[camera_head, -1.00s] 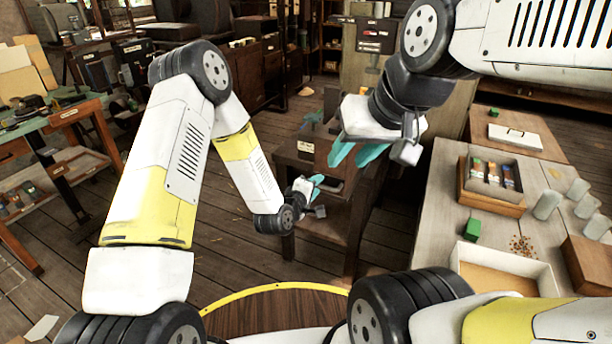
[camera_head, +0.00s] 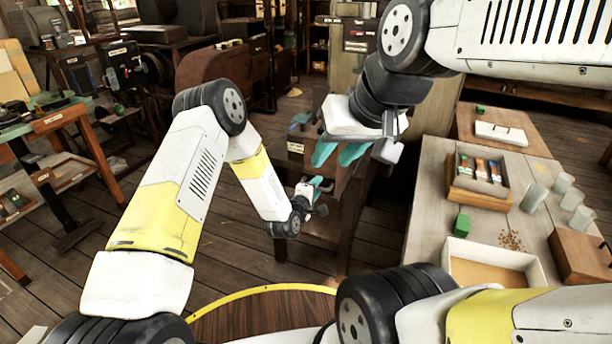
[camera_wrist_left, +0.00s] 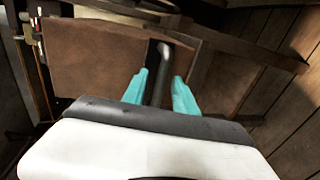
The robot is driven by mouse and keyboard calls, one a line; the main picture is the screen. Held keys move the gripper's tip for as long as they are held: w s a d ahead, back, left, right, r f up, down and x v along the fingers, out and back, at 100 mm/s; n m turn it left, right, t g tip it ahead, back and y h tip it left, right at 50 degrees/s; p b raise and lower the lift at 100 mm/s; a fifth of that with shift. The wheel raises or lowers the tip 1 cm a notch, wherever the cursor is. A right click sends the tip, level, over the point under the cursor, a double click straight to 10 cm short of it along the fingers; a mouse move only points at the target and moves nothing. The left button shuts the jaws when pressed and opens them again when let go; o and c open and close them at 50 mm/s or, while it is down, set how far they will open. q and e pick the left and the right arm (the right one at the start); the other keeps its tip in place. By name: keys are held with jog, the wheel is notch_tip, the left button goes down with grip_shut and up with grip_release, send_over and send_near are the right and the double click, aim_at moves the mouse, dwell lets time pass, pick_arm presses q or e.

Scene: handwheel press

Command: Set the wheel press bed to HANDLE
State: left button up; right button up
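A dark machine with a round wheel (camera_head: 152,68) stands at the back left in the head view; I cannot read its label or make out its bed. My left gripper (camera_head: 318,188) is low in the middle, well to the right of that machine, beside a small brown stand. In the left wrist view its teal fingers (camera_wrist_left: 161,92) are apart. A dark rod (camera_wrist_left: 160,72) shows between them, in front of a brown panel; I cannot tell whether they touch it. My right gripper (camera_head: 338,153) is higher, above the stand, with its teal fingers apart and nothing seen between them.
The brown wooden stand (camera_head: 324,226) is close to my left gripper. A worktable (camera_head: 432,190) on the right holds a wooden tray (camera_head: 480,198), several cups, a green block (camera_head: 461,224) and a white box (camera_head: 448,262). A workbench (camera_head: 60,120) stands at the left. Floor between is clear.

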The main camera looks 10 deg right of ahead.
pick_arm(q)
jog(key=shift+c, duration=0.2)
grip_shut()
dwell(1.2)
